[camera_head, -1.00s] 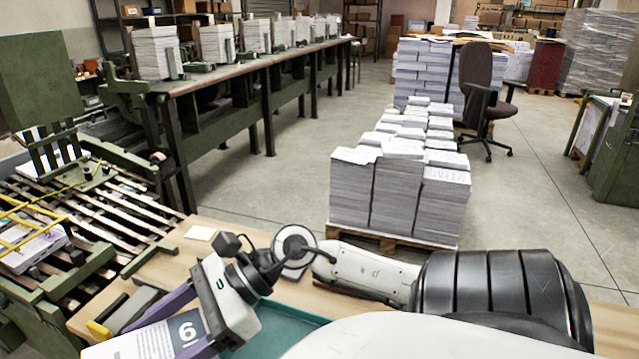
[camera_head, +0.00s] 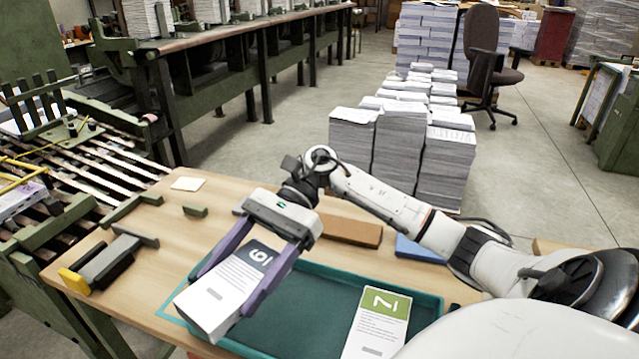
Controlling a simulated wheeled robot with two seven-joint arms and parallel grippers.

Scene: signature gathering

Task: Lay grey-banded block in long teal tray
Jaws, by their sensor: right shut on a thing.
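The grey-banded block (camera_head: 222,295) is a white, thick slab with a dark grey band and a numeral at its far end. My right gripper (camera_head: 236,288) is shut on it, with one purple finger on each long side. The block is over the left end of the long teal tray (camera_head: 433,303) and hides part of it. I cannot tell whether it touches the tray. A green-banded block (camera_head: 377,324) lies at the right of the tray, partly cut off by the bottom edge. My left gripper is not in view.
The wooden table holds a brown block (camera_head: 350,232), a blue thing (camera_head: 416,249) behind the tray, a small green block (camera_head: 195,211), a pale card (camera_head: 187,184) and a yellow-ended tool (camera_head: 95,268). Bare tabletop lies left of the tray.

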